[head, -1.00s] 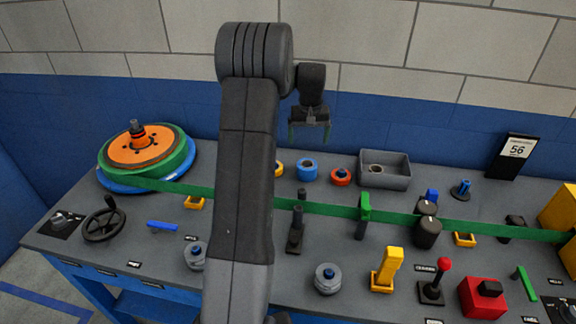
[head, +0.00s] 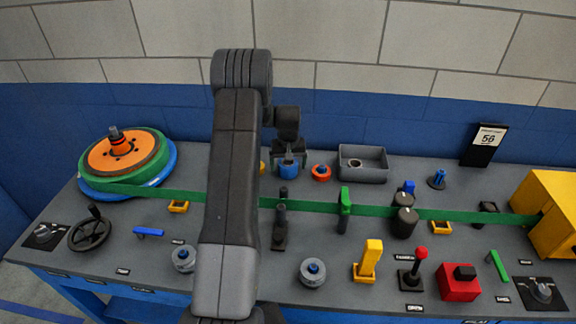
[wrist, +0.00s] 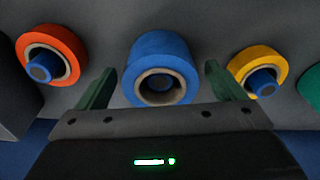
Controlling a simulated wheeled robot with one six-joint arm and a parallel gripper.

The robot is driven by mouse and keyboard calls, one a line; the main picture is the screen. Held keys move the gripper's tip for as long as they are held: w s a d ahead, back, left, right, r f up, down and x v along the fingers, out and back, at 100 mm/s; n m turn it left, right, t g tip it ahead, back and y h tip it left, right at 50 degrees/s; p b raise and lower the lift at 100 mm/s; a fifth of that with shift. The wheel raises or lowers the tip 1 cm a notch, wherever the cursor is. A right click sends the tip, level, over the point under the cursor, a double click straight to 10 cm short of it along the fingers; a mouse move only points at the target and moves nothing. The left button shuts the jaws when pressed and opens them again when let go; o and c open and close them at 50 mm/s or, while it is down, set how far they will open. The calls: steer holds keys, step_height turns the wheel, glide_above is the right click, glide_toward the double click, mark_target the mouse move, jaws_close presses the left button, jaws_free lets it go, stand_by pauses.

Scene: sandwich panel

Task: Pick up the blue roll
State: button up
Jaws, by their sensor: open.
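The blue roll (head: 289,170) stands near the back of the table, behind the green strip. In the wrist view the blue roll (wrist: 160,58) is in the middle, with a pale core and a dark hole. My gripper (head: 289,155) is over the roll in the head view and hides part of it. In the wrist view my gripper (wrist: 158,88) is open, with one green finger on each side of the roll. The roll shows just beyond and between the fingers. I cannot tell if they touch it.
An orange roll (wrist: 52,53) and a yellow roll (wrist: 258,70) sit on either side of the blue roll. A grey bin (head: 363,176) stands to the right. The green strip (head: 300,206) runs across the table in front, with several knobs and levers nearer.

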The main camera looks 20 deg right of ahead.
steer(key=shift+f, duration=0.35)
steer(key=shift+c, duration=0.4)
steer(key=c, duration=1)
steer(key=shift+c, duration=0.2)
steer(key=shift+r, duration=0.1)
step_height(320, 180, up, 10)
steer(key=shift+b, duration=1.2)
